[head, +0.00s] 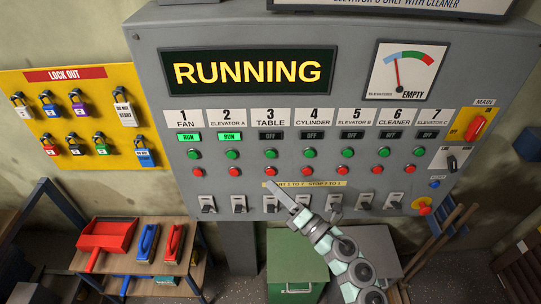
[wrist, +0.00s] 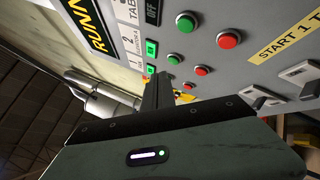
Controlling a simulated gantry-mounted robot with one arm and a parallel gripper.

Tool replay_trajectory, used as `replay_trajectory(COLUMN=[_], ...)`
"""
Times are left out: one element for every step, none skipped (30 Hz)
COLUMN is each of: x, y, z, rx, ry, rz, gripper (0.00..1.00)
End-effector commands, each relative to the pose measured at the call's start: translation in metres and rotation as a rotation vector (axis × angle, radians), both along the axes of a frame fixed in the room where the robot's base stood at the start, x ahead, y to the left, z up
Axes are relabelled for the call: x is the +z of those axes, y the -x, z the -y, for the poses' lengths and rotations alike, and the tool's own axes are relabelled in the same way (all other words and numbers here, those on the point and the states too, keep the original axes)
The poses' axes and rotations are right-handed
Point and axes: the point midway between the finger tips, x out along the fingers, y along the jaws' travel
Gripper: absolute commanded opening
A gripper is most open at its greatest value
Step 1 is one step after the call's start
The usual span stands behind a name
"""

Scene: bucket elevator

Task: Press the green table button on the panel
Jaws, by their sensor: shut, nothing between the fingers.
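The grey control panel (head: 340,90) carries a row of green buttons above a row of red ones. The green table button (head: 270,154) is in column 3 under a dark OFF indicator; it also shows in the wrist view as the upper large green button (wrist: 187,22). The red table button (head: 270,171) is just below it. My gripper (head: 275,189) is shut and empty, its tip in front of the panel below the table column, apart from the green button in the picture. The wrist view shows its dark fingers (wrist: 158,90) pointing towards the panel; the exact gap cannot be told.
Fan and elevator A indicators (head: 229,136) read RUN; the others read OFF. The display (head: 250,72) says RUNNING. Switches (head: 239,204) stick out below the buttons. A yellow lock-out board (head: 80,150) hangs at left. A bench (head: 140,266) and green cabinet (head: 297,265) stand below.

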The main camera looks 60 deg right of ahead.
Motion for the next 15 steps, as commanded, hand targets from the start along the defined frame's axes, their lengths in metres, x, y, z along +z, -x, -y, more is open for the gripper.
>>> replay_trajectory(x=[0.001,0.002,0.002,0.002,0.002,0.002,0.002,0.003,0.003,0.003,0.002,0.001,0.002,0.002,-0.002], y=[-0.001,-0.002,-0.003,-0.005,-0.007,-0.009,-0.011,-0.013,-0.016,-0.019,-0.02,-0.022,-0.024,-0.026,-0.029], z=[0.003,0.006,0.009,0.012,0.016,0.02,0.024,0.028,0.033,0.037,0.041,0.046,0.05,0.053,0.057], rx=[-0.001,-0.002,-0.003,-0.004,-0.003,-0.002,-0.002,-0.001,0.0,0.001,-0.001,-0.002,-0.002,-0.001,0.001], ry=[0.0,0.0,0.0,-0.001,-0.002,-0.002,-0.001,0.001,0.0,-0.002,-0.002,-0.002,-0.001,-0.001,0.001], rz=[0.002,0.001,0.001,0.002,0.003,0.002,0.002,0.003,0.004,0.004,0.004,0.002,0.003,0.004,0.002], gripper=[0.0,0.0,0.0,0.0,0.0,0.0,0.0,0.0,0.0,0.0,0.0,0.0,0.0,0.0,0.0])
